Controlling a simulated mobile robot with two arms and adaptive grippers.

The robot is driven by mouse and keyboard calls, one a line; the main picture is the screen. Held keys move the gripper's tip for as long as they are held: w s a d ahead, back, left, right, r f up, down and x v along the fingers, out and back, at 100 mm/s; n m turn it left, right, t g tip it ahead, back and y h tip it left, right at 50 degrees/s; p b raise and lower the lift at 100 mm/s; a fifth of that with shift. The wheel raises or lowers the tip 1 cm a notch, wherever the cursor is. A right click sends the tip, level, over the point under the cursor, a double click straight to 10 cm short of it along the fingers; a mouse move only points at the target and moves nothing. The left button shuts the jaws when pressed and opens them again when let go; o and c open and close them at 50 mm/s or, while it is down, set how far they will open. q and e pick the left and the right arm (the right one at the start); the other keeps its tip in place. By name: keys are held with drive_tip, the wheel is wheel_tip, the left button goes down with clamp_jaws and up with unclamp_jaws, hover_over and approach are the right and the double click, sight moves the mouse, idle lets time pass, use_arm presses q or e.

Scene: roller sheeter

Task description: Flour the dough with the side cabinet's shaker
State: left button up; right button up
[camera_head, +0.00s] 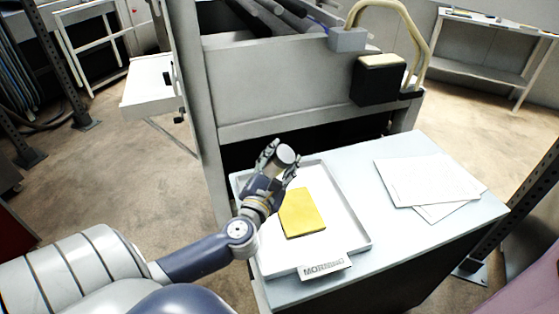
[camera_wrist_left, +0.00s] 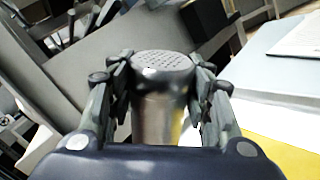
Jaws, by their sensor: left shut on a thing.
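The shaker (camera_wrist_left: 160,100) is a metal cylinder with a perforated top. My left gripper (camera_head: 279,160) is shut on it; in the left wrist view the fingers press on both sides of it and its holed top faces up and away. In the head view the shaker's round end (camera_head: 287,154) shows between the fingers, above the far left part of the tray. The dough (camera_head: 302,213) is a flat yellow slab on the white tray (camera_head: 350,232), just below and right of the gripper. Its edge also shows in the left wrist view (camera_wrist_left: 283,153). My right gripper is not in view.
The tray lies on a light-topped cabinet (camera_head: 385,148) with white papers (camera_head: 425,180) at its right. The grey machine (camera_head: 280,95) rises behind, with a black box (camera_head: 379,80) on its side. A label reading MOTORDIRECT or similar (camera_head: 325,267) sits at the tray's front edge.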

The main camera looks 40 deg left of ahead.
use_arm(q)
wheel_tip(320, 180, down, 2)
drive_tip(key=m+b, duration=0.1)
drive_tip(key=m, duration=0.1)
drive_tip(key=m+b, duration=0.1)
drive_tip(key=shift+w+d+f+m, duration=0.15)
drive_tip(key=shift+f+m, duration=0.05)
drive_tip(key=shift+m, duration=0.2)
drive_tip(key=f+m+p, duration=0.1)
drive_tip(key=m, duration=0.2)
drive_tip(key=d+f+m+h+p, duration=0.1)
drive_tip(key=f+m+p, duration=0.1)
drive_tip(key=m, duration=0.2)
drive_tip(key=d+f+m+t+h+p, duration=0.1)
drive_tip(key=m+p, duration=0.1)
drive_tip(key=m, duration=0.1)
drive_tip(key=shift+w+d+f, duration=0.15)
drive_tip(key=shift+w+d, duration=0.05)
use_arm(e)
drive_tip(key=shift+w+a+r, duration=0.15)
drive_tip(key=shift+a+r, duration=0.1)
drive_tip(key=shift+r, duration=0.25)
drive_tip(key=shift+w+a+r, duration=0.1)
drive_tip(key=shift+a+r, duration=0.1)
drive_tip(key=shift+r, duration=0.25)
